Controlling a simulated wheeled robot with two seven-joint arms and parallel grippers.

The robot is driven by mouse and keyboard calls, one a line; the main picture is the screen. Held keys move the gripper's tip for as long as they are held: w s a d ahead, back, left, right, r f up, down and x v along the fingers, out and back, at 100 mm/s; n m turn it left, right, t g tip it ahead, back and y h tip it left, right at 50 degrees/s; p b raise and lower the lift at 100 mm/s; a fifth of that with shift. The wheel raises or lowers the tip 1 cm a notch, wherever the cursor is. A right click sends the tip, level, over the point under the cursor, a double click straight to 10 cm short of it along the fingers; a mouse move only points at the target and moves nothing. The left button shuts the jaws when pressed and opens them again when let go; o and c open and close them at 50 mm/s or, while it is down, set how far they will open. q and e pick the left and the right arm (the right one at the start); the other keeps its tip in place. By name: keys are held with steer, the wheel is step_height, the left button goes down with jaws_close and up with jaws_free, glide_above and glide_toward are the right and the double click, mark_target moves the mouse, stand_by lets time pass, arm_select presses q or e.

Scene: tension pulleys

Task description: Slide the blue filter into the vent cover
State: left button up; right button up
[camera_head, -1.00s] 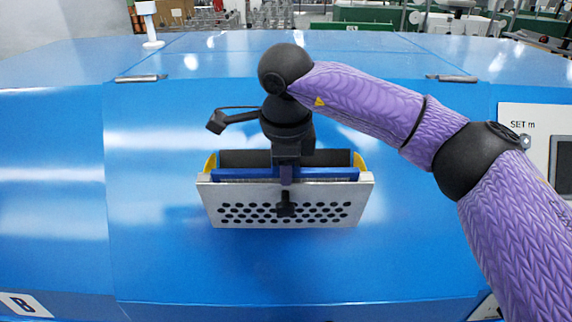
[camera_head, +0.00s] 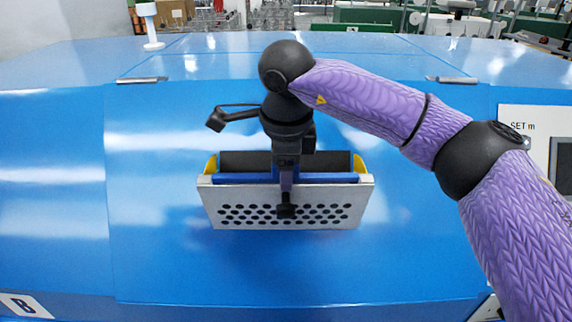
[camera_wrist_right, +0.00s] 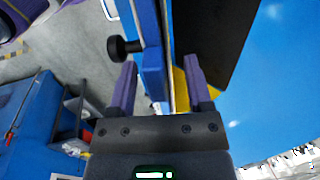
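The vent cover (camera_head: 216,217) is a pale perforated metal plate with yellow sides and a black knob, tilted out from the blue machine. The blue filter (camera_head: 232,179) sits in the slot behind its top edge; only its upper strip shows, and its depth inside is hidden. My right gripper (camera_head: 286,182) is at the middle of the top edge, one purple finger in front of the plate above the knob. In the right wrist view the gripper (camera_wrist_right: 158,85) is open, its fingers on either side of a blue edge, with gaps. My left gripper is out of view.
The blue machine surface (camera_head: 160,255) is clear around the cover. Metal hinges (camera_head: 141,79) lie along its upper seam. A control panel (camera_head: 535,130) stands at the right. The dark slot wall (camera_head: 235,160) rises behind the filter.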

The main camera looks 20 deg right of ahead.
steer(key=b+v, duration=0.1)
steer(key=v, duration=0.9)
steer(key=shift+f, duration=0.1)
